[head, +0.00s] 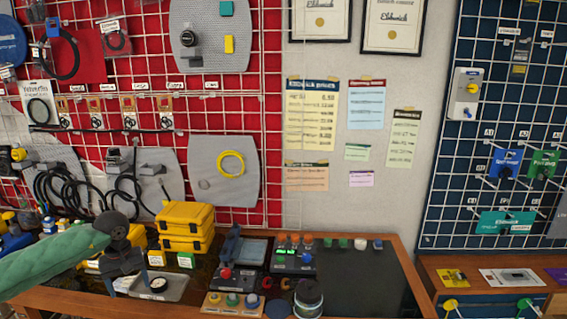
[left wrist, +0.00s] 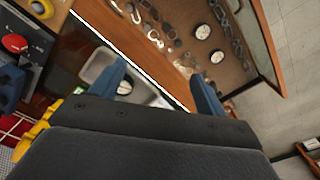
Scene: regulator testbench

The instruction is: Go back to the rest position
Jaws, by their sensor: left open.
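My left arm, in a green sleeve, comes in from the left in the head view. Its dark gripper (head: 120,284) is above the front left of the wooden bench (head: 75,299), beside a grey tray (head: 176,291) with a round white-faced gauge (head: 158,285). In the left wrist view the two blue fingers of the gripper (left wrist: 158,72) stand wide apart with nothing held between them. The tray (left wrist: 101,63) and gauge (left wrist: 124,88) lie below, partly hidden by the left finger. My right gripper is in neither view.
Yellow cases (head: 186,226) stand behind the gripper. A control box with a red button (head: 226,273), a panel with lit green digits (head: 291,256) and a round jar (head: 308,297) stand to its right. A dark mat (head: 368,280) is mostly clear. In the wrist view, an open drawer (left wrist: 228,70) holds small parts.

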